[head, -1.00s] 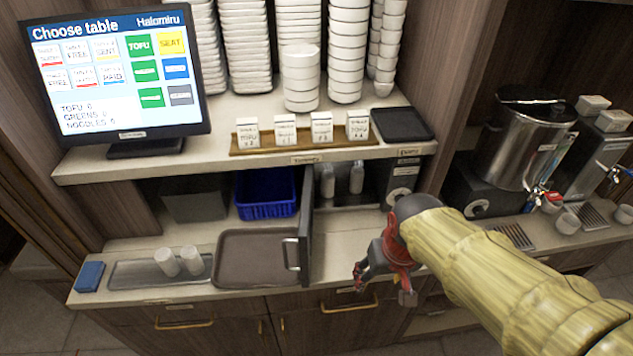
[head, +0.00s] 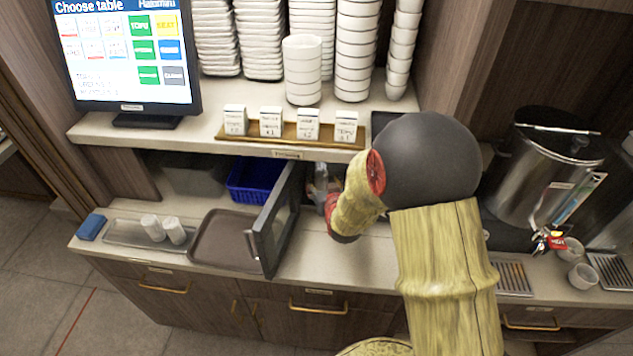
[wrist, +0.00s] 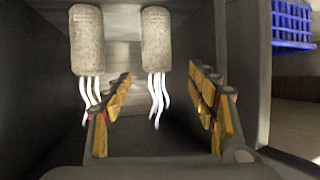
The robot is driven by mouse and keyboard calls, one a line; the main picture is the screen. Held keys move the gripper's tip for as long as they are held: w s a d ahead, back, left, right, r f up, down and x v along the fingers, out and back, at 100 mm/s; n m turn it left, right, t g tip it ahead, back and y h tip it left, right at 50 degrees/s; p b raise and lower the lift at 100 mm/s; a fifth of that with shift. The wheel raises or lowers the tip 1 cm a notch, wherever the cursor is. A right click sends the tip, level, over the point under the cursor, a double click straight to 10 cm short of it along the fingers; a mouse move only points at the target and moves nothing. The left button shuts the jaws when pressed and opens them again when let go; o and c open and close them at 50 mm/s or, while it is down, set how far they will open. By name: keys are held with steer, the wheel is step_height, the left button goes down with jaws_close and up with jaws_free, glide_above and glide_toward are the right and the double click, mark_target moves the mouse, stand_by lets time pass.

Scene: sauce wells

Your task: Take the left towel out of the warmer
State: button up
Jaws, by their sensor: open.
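The warmer's door (head: 275,228) stands open. In the wrist view, which is upside down, two rolled pale towels stand side by side inside the warmer, with white wisps of steam. The left towel (wrist: 158,40) is on the right in that picture, on the side of the blue basket; the other towel (wrist: 87,40) is on the left. My gripper (wrist: 158,78) is open and empty, at the warmer's mouth. Its spread fingers line up with the left towel, which is still beyond the fingertips. In the head view my arm hides most of the gripper and the warmer's inside.
The open door juts out left of my wrist. A blue basket (head: 248,181) sits left of the warmer. A brown tray (head: 215,250) and a tray (head: 118,233) with two white rolls (head: 163,229) lie on the counter. A shelf (head: 205,133) with stacked bowls is above.

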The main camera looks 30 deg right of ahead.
mark_target(323, 179)
steer(key=shift+w+d+r, duration=0.1)
steer(key=shift+w, duration=0.2)
steer(key=shift+x, duration=0.85)
steer(key=w+f, duration=0.1)
steer(key=w+d+f, duration=0.1)
steer(key=w+f+b, duration=0.1)
steer(key=shift+w+d, duration=0.1)
steer(key=shift+d, duration=0.2)
steer(key=shift+w+d+f, duration=0.15)
steer(key=shift+w+f, duration=0.05)
steer(key=shift+w, duration=0.35)
steer(key=shift+c, duration=0.8)
steer(key=c, duration=1.1)
